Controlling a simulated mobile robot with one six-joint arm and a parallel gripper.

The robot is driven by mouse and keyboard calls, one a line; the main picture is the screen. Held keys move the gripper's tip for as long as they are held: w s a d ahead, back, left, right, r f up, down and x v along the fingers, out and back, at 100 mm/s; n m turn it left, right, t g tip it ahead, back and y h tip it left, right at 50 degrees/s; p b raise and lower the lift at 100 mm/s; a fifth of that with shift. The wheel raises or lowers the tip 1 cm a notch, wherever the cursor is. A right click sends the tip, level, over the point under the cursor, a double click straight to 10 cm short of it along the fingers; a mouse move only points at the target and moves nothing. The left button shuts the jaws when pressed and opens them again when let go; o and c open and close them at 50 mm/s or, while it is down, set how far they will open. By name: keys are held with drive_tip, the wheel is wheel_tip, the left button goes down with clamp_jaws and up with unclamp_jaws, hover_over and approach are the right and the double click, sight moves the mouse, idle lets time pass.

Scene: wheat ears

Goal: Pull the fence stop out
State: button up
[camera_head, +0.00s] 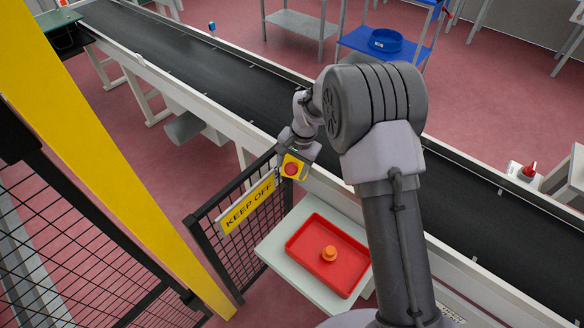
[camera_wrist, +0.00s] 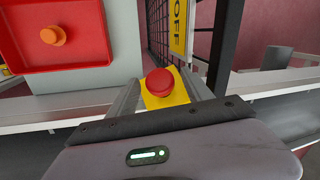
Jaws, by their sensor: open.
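The fence stop is a red mushroom button (camera_head: 291,169) on a yellow box (camera_head: 302,178), at the top corner of the black mesh fence near the conveyor. In the wrist view the red button (camera_wrist: 159,82) and its yellow plate lie straight ahead, between the two grey fingers of my gripper (camera_wrist: 163,76). The fingers are apart, one on each side. I cannot tell whether they touch the button or box. In the head view my wrist is at the stop and my fingertips are hard to make out.
A yellow "KEEP OFF" sign (camera_head: 249,203) hangs on the fence (camera_head: 238,262) beside the stop. A red tray (camera_head: 305,278) with an orange knob-shaped piece (camera_head: 328,253) sits on a pale table below. The black conveyor (camera_head: 240,90) runs behind. Another red button (camera_head: 529,170) stands at right.

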clamp_jaws()
idle(1.4)
